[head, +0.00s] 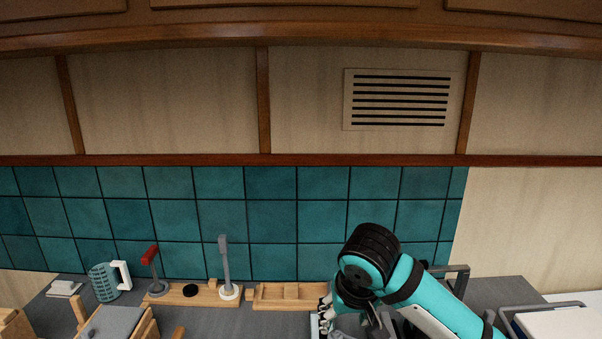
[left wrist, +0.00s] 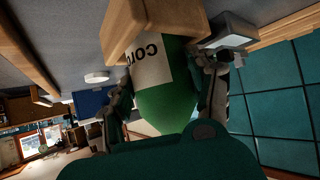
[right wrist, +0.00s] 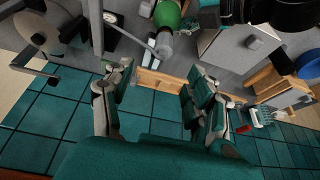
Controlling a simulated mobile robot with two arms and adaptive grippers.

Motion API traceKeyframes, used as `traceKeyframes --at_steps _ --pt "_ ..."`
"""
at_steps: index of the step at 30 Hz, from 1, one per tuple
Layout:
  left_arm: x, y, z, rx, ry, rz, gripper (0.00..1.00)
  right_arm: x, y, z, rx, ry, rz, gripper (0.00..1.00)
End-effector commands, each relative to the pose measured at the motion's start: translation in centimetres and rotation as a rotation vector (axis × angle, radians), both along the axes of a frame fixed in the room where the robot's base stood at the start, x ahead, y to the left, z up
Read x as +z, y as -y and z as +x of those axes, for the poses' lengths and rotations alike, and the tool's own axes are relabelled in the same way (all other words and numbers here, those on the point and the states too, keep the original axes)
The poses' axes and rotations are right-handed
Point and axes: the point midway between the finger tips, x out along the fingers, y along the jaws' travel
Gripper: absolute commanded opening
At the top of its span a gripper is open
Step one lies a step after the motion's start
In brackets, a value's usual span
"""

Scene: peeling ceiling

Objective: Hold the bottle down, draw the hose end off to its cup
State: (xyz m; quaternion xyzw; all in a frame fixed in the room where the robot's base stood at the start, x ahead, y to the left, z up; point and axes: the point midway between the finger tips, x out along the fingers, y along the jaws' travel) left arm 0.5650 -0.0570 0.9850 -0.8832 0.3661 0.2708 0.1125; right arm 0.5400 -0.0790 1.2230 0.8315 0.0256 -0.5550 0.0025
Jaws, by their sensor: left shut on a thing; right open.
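The green bottle (left wrist: 162,100) with a white lettered label fills the middle of the left wrist view, beside a wooden block (left wrist: 128,25). My left gripper (left wrist: 168,74) is shut on the bottle, one finger on each side. In the right wrist view a green bottle part (right wrist: 167,13) shows at the top, with a grey rounded piece (right wrist: 162,44) below it; I cannot tell if that is the hose end. My right gripper (right wrist: 160,75) is open and empty, fingers spread below that piece. In the head view the right arm hides the bottle. I cannot identify the hose's cup.
A red-topped stand (head: 151,258), a grey upright tool (head: 224,262) and a shallow wooden tray (head: 290,294) line the back by the tiles. A grey-handled container (head: 555,322) is at right.

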Motion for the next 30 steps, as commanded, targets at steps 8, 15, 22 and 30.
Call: traceKeyframes --at_steps 8,15,22,30 --pt "-0.9 -0.3 -0.3 -0.001 -0.014 0.015 0.0 -0.5 -0.9 -0.6 0.031 -0.002 -0.024 0.57" --pt "-0.9 -0.3 -0.3 -0.001 -0.014 0.015 0.0 -3.7 -0.8 0.7 0.027 -0.003 -0.027 0.57" --pt "-0.9 -0.3 -0.3 -0.001 -0.014 0.015 0.0 -6.8 -0.9 2.1 0.027 -0.002 -0.027 0.57" --pt "-0.9 -0.3 -0.3 -0.001 -0.014 0.015 0.0 -9.6 -0.9 3.3 0.027 0.0 -0.027 0.57"
